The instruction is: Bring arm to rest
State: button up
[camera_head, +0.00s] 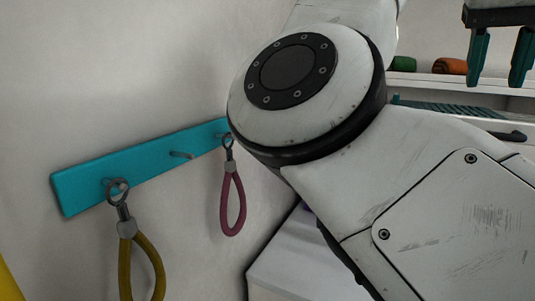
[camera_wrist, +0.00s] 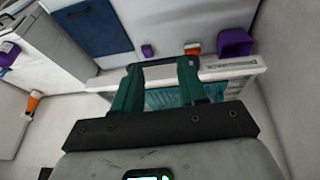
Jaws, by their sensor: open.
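My gripper (camera_head: 497,57) is at the top right of the head view, its two green fingers pointing down and apart. It also shows in the wrist view (camera_wrist: 158,88), with the two fingers open and nothing between them that I can see held. My white arm fills the middle and right of the head view and hides much of the scene behind it.
A teal hook rail (camera_head: 80,188) on the wall carries a yellow loop lead (camera_head: 150,262) and a pink loop lead (camera_head: 225,205). A shelf behind holds a green roll (camera_head: 403,64) and an orange roll (camera_head: 450,66). The wrist view shows a purple container (camera_wrist: 235,43) and a blue cabinet door (camera_wrist: 92,28).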

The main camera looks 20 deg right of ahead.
jog(key=w+d+f+n+h, duration=0.15)
jog(key=w+f, duration=0.25)
jog(key=f, duration=0.6)
jog(key=w+d+f+h, duration=0.15)
jog(key=w+f, duration=0.25)
jog(key=f, duration=0.6)
notch_tip(320, 180, down, 18)
jog(key=s+a+n+t, duration=0.1)
jog(key=s+a+n, duration=0.1)
jog(key=n, duration=0.1)
jog(key=s+a+f+n+y, duration=0.1)
jog(key=s+a+f+n, duration=0.2)
jog(key=f, duration=0.4)
jog(key=s+a+f+y, duration=0.2)
jog(key=s+a+f, duration=0.1)
jog(key=s+f, duration=0.4)
jog(key=s+a+f+n+y, duration=0.1)
jog(key=s+a+f+n, duration=0.15)
jog(key=f, duration=0.55)
jog(key=s+a+f+g+y, duration=0.1)
jog(key=s+a+f, duration=0.4)
jog(key=s, duration=0.5)
jog(key=shift+a+f+g+y, duration=0.2)
jog(key=shift+a+g+y, duration=0.2)
jog(key=shift+a+y, duration=0.65)
jog(key=shift+a+h, duration=0.2)
jog(key=shift+h, duration=0.05)
